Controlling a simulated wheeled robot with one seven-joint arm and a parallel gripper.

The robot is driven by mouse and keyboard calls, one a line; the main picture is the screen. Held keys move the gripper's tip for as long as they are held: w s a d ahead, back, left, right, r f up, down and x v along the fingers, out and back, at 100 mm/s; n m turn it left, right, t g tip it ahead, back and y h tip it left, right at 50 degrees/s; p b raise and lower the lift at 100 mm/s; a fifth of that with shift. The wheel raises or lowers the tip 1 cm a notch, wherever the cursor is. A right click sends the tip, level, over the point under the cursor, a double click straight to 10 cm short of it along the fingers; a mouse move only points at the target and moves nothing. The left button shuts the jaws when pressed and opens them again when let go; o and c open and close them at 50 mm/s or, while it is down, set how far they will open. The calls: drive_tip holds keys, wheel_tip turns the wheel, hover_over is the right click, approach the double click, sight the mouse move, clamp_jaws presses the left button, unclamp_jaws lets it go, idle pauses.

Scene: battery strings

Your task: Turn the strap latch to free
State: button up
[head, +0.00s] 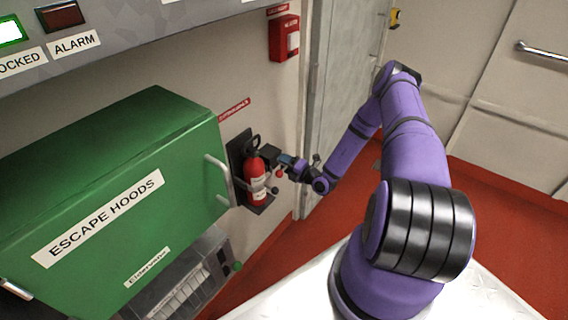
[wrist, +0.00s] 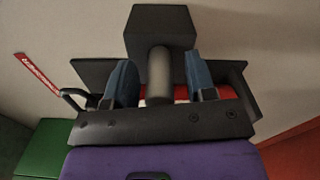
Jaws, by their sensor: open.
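A red fire extinguisher (head: 256,180) hangs upright on a dark wall bracket, with a pale strap around its body. A black block with a short grey post, which looks like the strap latch (head: 271,154), sits at its right side. In the wrist view the grey post (wrist: 160,75) stands out from the black block (wrist: 160,27). My gripper (head: 287,160) is at the latch. In the wrist view its blue fingers (wrist: 161,82) are open on either side of the post, with a small gap at each side. Red of the extinguisher shows partly behind them; the strap is hidden there.
A green escape hoods cabinet (head: 120,180) with a pale handle (head: 219,180) juts out left of the extinguisher. A red alarm box (head: 284,38) is on the wall above. A grey door (head: 345,70) stands behind my arm. The red floor (head: 300,240) is clear.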

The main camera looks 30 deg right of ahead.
drive_tip(key=shift+w+a, duration=0.15)
drive_tip(key=shift+w, duration=0.15)
clamp_jaws()
